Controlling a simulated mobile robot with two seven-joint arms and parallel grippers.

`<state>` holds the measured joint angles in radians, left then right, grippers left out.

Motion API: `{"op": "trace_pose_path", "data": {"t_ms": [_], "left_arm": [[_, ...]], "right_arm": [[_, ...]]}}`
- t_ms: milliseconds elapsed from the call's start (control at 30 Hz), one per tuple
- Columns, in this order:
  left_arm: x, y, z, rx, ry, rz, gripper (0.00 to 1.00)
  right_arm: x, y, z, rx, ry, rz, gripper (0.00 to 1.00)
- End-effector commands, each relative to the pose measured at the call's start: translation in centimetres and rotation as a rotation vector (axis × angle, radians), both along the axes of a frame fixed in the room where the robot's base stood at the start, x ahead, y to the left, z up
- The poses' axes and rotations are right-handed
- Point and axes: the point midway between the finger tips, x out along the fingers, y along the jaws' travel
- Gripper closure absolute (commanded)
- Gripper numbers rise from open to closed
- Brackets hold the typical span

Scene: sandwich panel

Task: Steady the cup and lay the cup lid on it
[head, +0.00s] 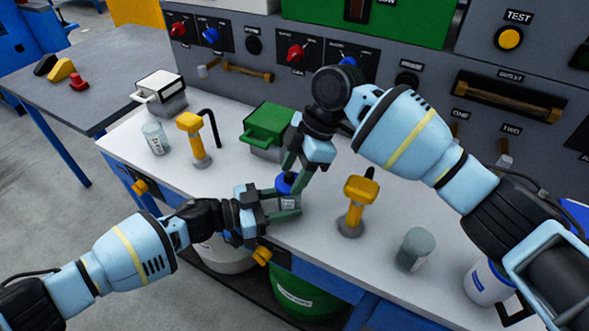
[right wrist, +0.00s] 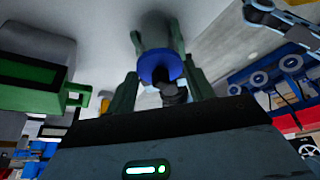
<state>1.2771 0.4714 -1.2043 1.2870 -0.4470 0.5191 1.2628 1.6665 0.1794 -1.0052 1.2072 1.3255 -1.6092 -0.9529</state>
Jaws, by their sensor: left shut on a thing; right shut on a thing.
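The grey cup (head: 288,203) stands on the white worktop near its front edge. My left gripper (head: 283,204) is shut on its sides, one finger on each side. The blue cup lid (head: 286,182) is right over the cup's top, and my right gripper (head: 296,173) is shut on it from above. In the right wrist view the blue lid (right wrist: 158,67) with its black knob (right wrist: 173,93) shows between my fingers, with the cup (right wrist: 154,32) behind it. I cannot tell whether lid and rim touch.
A green box (head: 267,126) stands behind the cup. Yellow-topped taps (head: 191,122) (head: 358,190) stand to either side. A clear glass (head: 154,138) is at far left; a grey-green tumbler (head: 415,250) and a white canister (head: 487,283) are at right. A panel with knobs and handles rises behind.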

Motion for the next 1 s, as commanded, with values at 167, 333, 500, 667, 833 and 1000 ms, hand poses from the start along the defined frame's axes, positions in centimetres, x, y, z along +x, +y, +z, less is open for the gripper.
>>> {"op": "trace_pose_path", "data": {"t_ms": [167, 333, 500, 667, 833, 1000], "left_arm": [[0.01, 0.01, 0.00, 0.000, 0.000, 0.000, 0.61], [0.01, 0.01, 0.00, 0.000, 0.000, 0.000, 0.61], [0.01, 0.01, 0.00, 0.000, 0.000, 0.000, 0.61], [0.01, 0.01, 0.00, 0.000, 0.000, 0.000, 0.61], [0.01, 0.00, 0.00, 0.000, 0.000, 0.000, 0.61], [0.01, 0.00, 0.00, 0.000, 0.000, 0.000, 0.61]], "right_arm": [[0.00, 0.01, 0.02, 0.000, 0.000, 0.000, 0.69], [0.00, 0.01, 0.02, 0.000, 0.000, 0.000, 0.69], [-0.03, 0.03, -0.13, 0.001, 0.001, 0.000, 0.69], [-0.01, 0.00, -0.11, 0.001, 0.000, 0.000, 0.69], [0.00, -0.01, -0.10, 0.000, 0.000, 0.000, 0.69], [0.01, -0.02, -0.10, 0.000, 0.000, 0.000, 0.43]]}}
